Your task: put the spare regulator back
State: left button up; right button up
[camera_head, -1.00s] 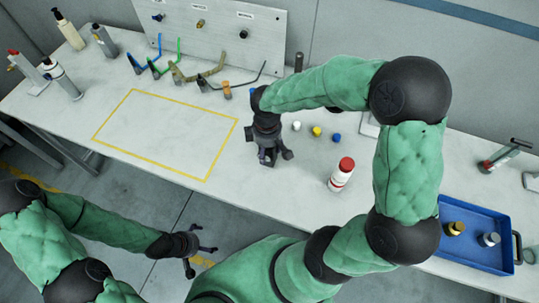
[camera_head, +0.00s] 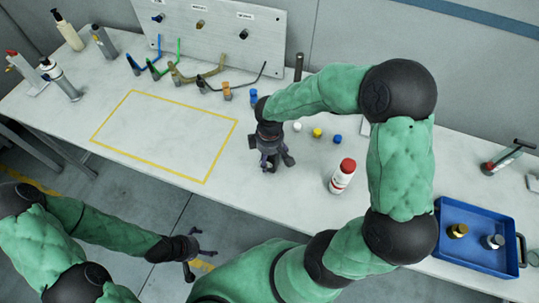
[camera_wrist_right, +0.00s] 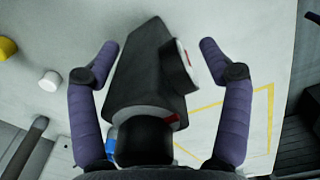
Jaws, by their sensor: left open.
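A dark body with a round gauge-like face on its side and a white and red ring, seemingly the spare regulator (camera_wrist_right: 140,70), stands between the fingers of my right gripper (camera_wrist_right: 157,60) in the right wrist view. Gaps show between it and both fingers, so the gripper looks open around it. In the head view my right gripper (camera_head: 274,163) is low over the table, right of the yellow outline; it largely hides the regulator there. My left gripper (camera_head: 203,245) is open and empty, in front of the table's front edge.
A panel (camera_head: 215,28) with labelled fittings stands at the back; bent coloured pieces lie before it. The yellow-outlined area (camera_head: 165,135) is empty. Small white, yellow and blue caps (camera_head: 317,132), a red-capped bottle (camera_head: 342,176) and a blue tray (camera_head: 470,254) are to the right. Bottles stand far left.

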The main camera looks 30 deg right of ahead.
pick_arm(q)
jog(key=shift+r, duration=0.1)
pick_arm(e)
jog(key=shift+r, duration=0.1)
pick_arm(q)
notch_tip(320, 180, up, 3)
jog(key=p, duration=0.3)
jog(key=shift+r+p, duration=0.2)
jog(key=shift+p, duration=0.1)
pick_arm(e)
notch_tip(320, 180, up, 12)
jog(key=shift+r, duration=0.1)
